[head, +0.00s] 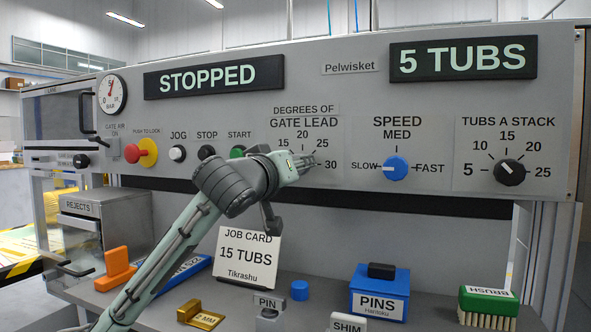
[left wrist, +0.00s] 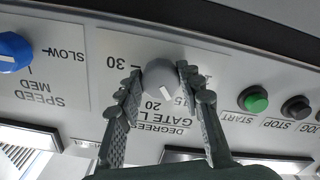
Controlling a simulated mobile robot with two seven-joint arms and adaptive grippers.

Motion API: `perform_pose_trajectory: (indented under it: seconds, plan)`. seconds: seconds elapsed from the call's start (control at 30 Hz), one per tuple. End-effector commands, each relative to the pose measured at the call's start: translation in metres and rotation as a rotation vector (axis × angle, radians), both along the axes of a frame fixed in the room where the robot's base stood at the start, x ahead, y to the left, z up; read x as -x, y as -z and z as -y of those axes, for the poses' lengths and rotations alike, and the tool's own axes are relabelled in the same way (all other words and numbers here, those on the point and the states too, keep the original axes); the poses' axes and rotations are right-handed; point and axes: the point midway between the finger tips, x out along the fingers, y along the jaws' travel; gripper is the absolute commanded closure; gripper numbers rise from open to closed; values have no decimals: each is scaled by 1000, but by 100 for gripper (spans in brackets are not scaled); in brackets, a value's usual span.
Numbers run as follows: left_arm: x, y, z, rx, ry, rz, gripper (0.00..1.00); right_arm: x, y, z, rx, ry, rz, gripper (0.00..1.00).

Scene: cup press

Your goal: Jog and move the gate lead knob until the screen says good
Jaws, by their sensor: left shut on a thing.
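The gate lead knob (left wrist: 161,78) is grey with a white pointer, shown upside down in the left wrist view. Its pointer lies near the 20 mark, as far as I can tell. My left gripper (left wrist: 160,84) has a finger on each side of the knob and is shut on it. In the head view my left gripper (head: 296,166) hides this knob below the "DEGREES OF GATE LEAD" label. The white JOG button (head: 177,153) is uncovered. The left screen (head: 214,77) reads "STOPPED"; the right screen (head: 463,59) reads "5 TUBS". My right gripper is not in view.
The blue speed knob (head: 395,167) and black stack knob (head: 509,172) stand right. A job card (head: 247,256) reads "15 TUBS". A pins box (head: 379,293) and brush (head: 488,306) stand below.

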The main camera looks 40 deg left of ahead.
Motion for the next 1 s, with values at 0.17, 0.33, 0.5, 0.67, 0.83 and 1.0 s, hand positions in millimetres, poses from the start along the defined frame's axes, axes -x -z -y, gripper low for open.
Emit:
perform_pose_trajectory:
  seconds: [0.17, 0.33, 0.5, 0.67, 0.83, 1.0]
  plan:
    - [0, 0, 0, 67, -1, 14, 93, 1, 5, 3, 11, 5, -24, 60]
    - [0, 0, 0, 96, -1, 22, 93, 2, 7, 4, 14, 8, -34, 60]
    - [0, 0, 0, 103, -2, 24, 93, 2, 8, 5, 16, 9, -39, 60]
    - [0, 0, 0, 102, -2, 24, 93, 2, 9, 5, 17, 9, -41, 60]
    - [0, 0, 0, 101, -2, 24, 55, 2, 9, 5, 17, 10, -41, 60]
    - [0, 0, 0, 101, -1, 24, 43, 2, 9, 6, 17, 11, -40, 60]
